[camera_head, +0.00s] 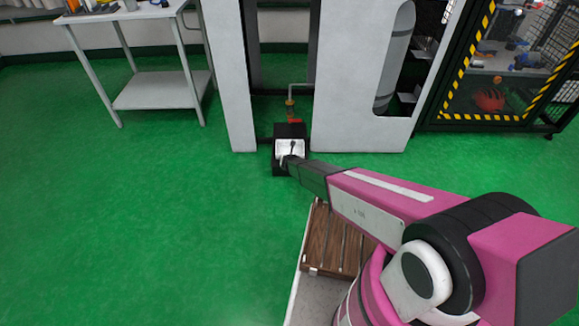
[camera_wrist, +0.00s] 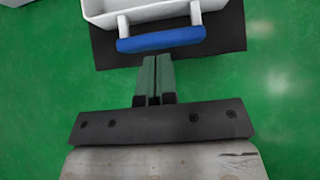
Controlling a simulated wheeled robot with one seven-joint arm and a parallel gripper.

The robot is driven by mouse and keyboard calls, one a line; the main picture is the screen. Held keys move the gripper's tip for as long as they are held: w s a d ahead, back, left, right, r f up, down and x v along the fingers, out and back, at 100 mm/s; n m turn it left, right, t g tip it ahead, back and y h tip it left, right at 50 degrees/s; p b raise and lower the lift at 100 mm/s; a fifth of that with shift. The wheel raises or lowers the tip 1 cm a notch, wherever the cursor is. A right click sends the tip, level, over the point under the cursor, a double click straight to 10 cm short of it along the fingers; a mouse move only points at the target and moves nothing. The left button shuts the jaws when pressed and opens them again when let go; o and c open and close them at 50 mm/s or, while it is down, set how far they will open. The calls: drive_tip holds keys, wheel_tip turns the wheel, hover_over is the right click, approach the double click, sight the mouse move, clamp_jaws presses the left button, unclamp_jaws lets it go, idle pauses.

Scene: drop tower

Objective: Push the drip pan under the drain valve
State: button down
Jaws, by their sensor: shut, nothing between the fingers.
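The drip pan (camera_head: 289,147) is a white open tray in the gap between two white cabinet panels. In the wrist view the near part of the pan (camera_wrist: 112,15) shows, with a blue bar handle (camera_wrist: 160,39) facing me. The drain valve (camera_head: 294,121), red with a brass part on a bent pipe, is behind the pan in the head view. My gripper (camera_head: 287,161) is shut and empty at the pan's near side. In the wrist view my gripper (camera_wrist: 157,58) has its fingertips just short of the handle; contact is unclear.
A black mat (camera_wrist: 232,28) lies under the pan. White panels stand to the left (camera_head: 232,90) and right (camera_head: 350,80) of the gap. A white table (camera_head: 150,90) stands at the left. The green floor in front is clear at the left.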

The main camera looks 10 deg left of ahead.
drive_tip(key=shift+w, duration=0.4)
drive_tip(key=shift+a, duration=0.1)
drive_tip(key=w+a, duration=0.1)
drive_tip(key=w, duration=0.5)
drive_tip(key=w+a, duration=0.2)
drive_tip(key=w, duration=0.4)
drive_tip(key=w+a, duration=0.1)
drive_tip(key=w, duration=0.6)
drive_tip(key=shift+a, duration=0.25)
drive_tip(key=shift+s, duration=0.15)
